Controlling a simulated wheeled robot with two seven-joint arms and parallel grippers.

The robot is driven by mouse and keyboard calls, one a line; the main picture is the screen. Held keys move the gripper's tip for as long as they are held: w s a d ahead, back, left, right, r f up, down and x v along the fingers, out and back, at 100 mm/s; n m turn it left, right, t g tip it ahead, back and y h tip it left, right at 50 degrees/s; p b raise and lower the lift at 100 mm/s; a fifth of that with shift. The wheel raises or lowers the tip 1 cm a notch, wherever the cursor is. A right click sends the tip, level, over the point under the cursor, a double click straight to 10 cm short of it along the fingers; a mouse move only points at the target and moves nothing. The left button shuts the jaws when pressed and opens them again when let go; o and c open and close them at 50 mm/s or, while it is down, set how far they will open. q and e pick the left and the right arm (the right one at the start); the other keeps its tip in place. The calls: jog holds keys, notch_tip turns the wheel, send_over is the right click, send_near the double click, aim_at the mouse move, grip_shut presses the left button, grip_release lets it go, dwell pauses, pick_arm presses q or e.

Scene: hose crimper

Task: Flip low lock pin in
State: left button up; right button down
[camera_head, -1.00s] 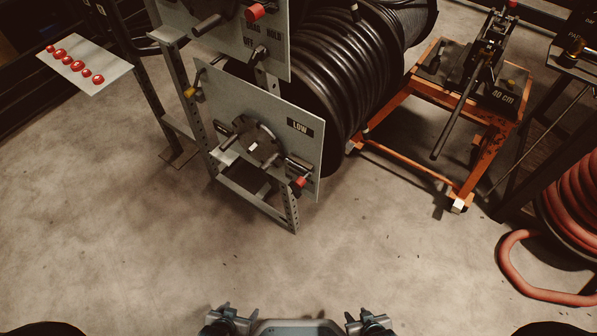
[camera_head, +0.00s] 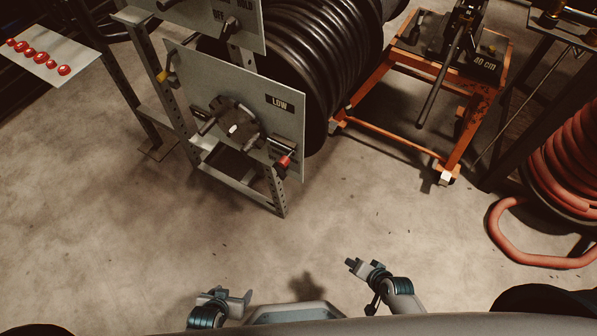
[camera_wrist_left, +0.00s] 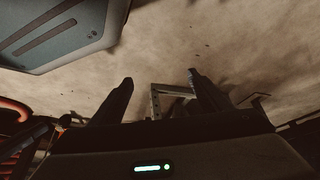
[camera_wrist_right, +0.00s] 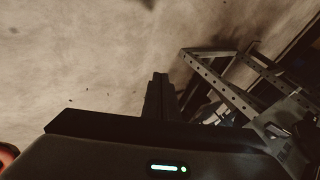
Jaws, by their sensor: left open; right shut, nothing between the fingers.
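The panel marked LOW (camera_head: 275,125) is a grey upright plate on a metal stand, in front of a black hose reel. A small red-tipped pin (camera_head: 284,161) sticks out at its lower right corner, which looks like the low lock pin. A round hub with handles (camera_head: 235,122) sits at the panel's middle. My left gripper (camera_head: 232,298) is open and empty at the bottom of the head view, well short of the panel. My right gripper (camera_head: 353,264) is shut and empty, right of and below the panel, apart from it. The left wrist view shows two spread fingers (camera_wrist_left: 160,85).
The stand's perforated frame (camera_head: 270,195) reaches the floor. An orange cart (camera_head: 455,150) with a lever tool stands to the right. A red hose coil (camera_head: 560,190) lies at the far right. The concrete floor (camera_head: 150,230) between me and the stand is clear.

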jog(key=w+a+r+m+t+y+b, duration=0.3)
jog(key=w+r+m+y+b, duration=0.25)
jog(key=w+r+m, duration=0.6)
pick_arm(q)
notch_tip(320, 180, up, 13)
jog(key=s+b, duration=0.2)
jog(key=b, duration=0.1)
jog(key=shift+r, duration=0.2)
pick_arm(e)
notch_tip(320, 180, up, 17)
jog(key=a+m+t+y, duration=0.1)
jog(key=m+y, duration=0.5)
jog(key=shift+a+r+m, duration=0.15)
jog(key=shift+a+m, duration=0.1)
jog(key=shift+m, duration=0.1)
send_near(287, 164)
jog(key=x, duration=0.5)
jog(key=shift+w+a+p, duration=0.1)
jog(key=shift+w+p, duration=0.1)
jog(key=shift+p, duration=0.15)
pick_arm(q)
jog(key=shift+s+a+g+y, duration=0.3)
jog(key=shift+s+a+g, duration=0.15)
jog(key=shift+a+g, duration=0.3)
pick_arm(e)
jog(key=shift+w+a, duration=0.3)
jog(key=shift+a, duration=0.1)
